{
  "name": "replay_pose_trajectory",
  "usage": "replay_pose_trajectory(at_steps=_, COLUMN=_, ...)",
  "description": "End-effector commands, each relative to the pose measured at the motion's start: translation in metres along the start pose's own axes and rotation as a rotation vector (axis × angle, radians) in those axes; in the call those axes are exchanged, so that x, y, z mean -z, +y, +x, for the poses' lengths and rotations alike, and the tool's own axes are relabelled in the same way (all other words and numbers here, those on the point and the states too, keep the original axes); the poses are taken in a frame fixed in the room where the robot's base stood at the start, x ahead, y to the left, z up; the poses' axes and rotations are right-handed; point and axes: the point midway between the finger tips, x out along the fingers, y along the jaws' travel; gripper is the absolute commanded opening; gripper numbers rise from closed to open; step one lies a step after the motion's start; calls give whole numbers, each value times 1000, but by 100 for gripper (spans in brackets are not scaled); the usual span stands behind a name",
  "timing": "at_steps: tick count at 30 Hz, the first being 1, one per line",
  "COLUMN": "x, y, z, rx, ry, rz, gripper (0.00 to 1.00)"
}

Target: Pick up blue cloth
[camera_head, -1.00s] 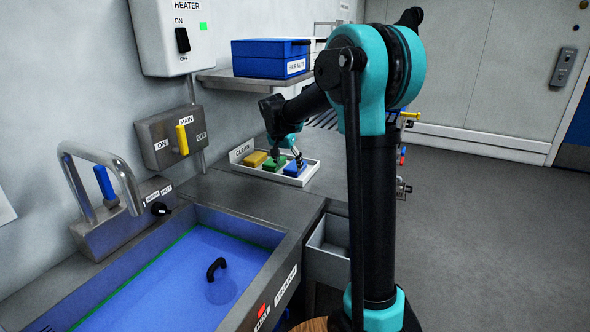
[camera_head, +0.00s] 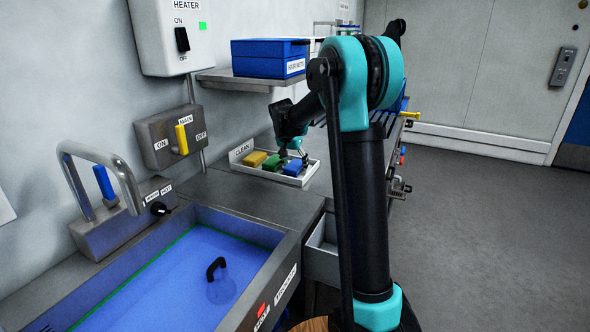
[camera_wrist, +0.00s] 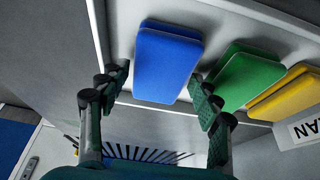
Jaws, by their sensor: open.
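The blue cloth (camera_head: 295,167) is a folded pad at the right end of a white tray (camera_head: 313,170) marked CLEAN. It also shows in the wrist view (camera_wrist: 167,65), near the top centre. My gripper (camera_wrist: 160,88) is open in the wrist view, one finger on each side of the cloth's near end. The right finger lies between the blue cloth and the green cloth. In the head view my gripper (camera_head: 293,155) is over the tray at the blue cloth. I cannot tell whether the fingers touch it.
A green cloth (camera_wrist: 245,75) lies beside the blue one, with a yellow cloth (camera_wrist: 287,92) beyond it. A blue box (camera_head: 265,58) stands on the shelf (camera_head: 225,80) above. A sink (camera_head: 165,285) of blue liquid is at the front left, with an open drawer (camera_head: 322,262) beside it.

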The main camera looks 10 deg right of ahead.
Motion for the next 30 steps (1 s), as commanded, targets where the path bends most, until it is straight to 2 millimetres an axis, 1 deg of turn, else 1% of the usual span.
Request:
replay_pose_trajectory(at_steps=22, x=-2, y=0, z=4, rx=0, ry=0, rz=0, gripper=64)
replay_pose_trajectory(at_steps=23, x=-2, y=0, z=4, rx=0, ry=0, rz=0, gripper=61)
replay_pose_trajectory(at_steps=30, x=-2, y=0, z=4, rx=0, ry=0, rz=0, gripper=32)
